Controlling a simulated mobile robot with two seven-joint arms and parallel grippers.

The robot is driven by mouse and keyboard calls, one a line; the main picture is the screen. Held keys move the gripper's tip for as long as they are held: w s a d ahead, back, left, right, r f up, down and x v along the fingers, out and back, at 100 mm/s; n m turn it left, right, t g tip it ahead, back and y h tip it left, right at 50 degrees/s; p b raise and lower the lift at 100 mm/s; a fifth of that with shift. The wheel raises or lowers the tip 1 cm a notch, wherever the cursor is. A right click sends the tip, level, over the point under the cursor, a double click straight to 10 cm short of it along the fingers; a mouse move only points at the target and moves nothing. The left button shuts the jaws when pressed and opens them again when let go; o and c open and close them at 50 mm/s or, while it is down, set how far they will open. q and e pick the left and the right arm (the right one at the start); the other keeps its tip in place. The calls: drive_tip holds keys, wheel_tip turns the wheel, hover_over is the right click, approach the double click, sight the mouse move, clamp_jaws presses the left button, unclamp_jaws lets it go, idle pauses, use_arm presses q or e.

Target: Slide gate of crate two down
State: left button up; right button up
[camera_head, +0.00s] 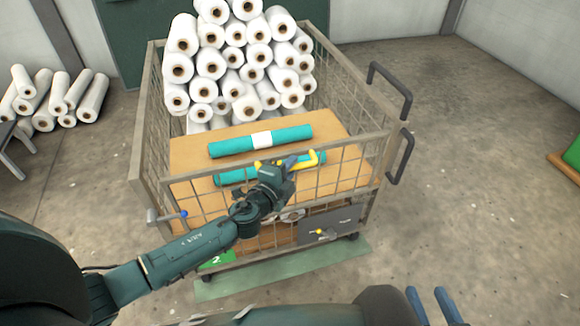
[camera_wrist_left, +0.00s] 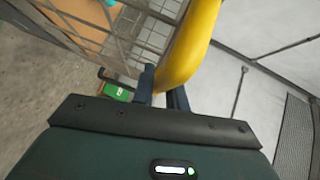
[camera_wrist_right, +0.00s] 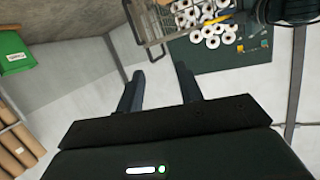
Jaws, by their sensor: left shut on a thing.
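Crate two is a wire-mesh cart (camera_head: 149,135) with a green label "2" (camera_head: 217,259) low on its front. Its front mesh panel (camera_head: 345,176), apparently the gate, stands upright, with an opening below it. My left gripper (camera_head: 291,163) is at this panel's top, shut on a yellow handle (camera_head: 313,158). The yellow handle also fills the space by the fingers in the left wrist view (camera_wrist_left: 188,45). My left arm hides part of the panel. My right gripper (camera_head: 434,304) is at the bottom right, open and empty, away from the crate; its fingers show apart in the right wrist view (camera_wrist_right: 160,88).
White rolls (camera_head: 235,60) are piled at the crate's back. Two teal rolls (camera_head: 285,134) lie on the brown board (camera_head: 185,160) inside. Grey handles (camera_head: 402,155) stick out right.

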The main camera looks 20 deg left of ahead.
sight(298, 202)
use_arm(q)
clamp_jaws()
